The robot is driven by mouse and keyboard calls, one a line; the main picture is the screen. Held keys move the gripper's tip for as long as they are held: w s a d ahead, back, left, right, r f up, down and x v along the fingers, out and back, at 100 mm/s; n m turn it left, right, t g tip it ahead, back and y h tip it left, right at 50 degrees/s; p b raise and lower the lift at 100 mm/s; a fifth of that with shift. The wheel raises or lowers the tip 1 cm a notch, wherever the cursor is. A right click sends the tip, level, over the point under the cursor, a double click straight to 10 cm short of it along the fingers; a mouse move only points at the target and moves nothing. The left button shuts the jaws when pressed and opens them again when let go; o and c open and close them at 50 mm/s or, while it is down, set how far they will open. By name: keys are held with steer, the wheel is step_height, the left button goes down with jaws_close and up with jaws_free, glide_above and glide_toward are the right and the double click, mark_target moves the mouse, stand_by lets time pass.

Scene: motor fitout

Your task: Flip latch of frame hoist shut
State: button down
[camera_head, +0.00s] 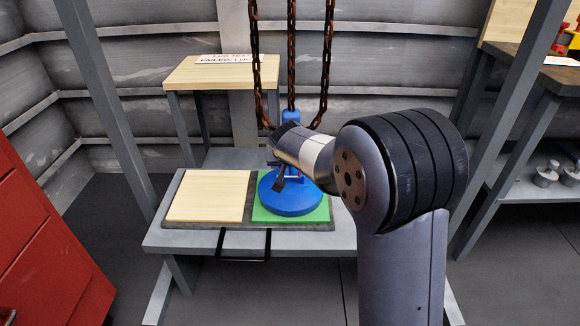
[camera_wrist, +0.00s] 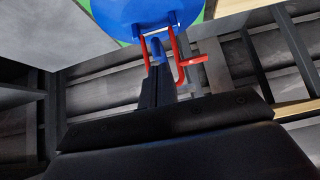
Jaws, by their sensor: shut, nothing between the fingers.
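The frame hoist's rusty chains (camera_head: 291,60) hang down to a blue part (camera_head: 291,117) above a round blue base (camera_head: 290,196). In the wrist view the blue base (camera_wrist: 148,14) is at the top edge. A red latch (camera_wrist: 181,62) with a short side handle extends from blue lugs on it. My gripper (camera_head: 279,186) is in front of the blue part, low over the base. In the wrist view my gripper (camera_wrist: 157,76) is shut and empty, its dark fingers close beside the red latch. I cannot tell whether they touch it. My arm hides part of the hoist in the head view.
The blue base sits on a green pad (camera_head: 318,213) beside a pale wooden pad (camera_head: 207,196) on a grey bench (camera_head: 190,240). A wooden table (camera_head: 205,74) with a sign stands behind. A red cabinet (camera_head: 40,240) is at left, shelving (camera_head: 520,150) at right.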

steer(key=shift+f, duration=0.1)
steer(key=shift+w, duration=0.1)
steer(key=shift+w+r+p, duration=0.4)
steer(key=shift+w+p, duration=0.25)
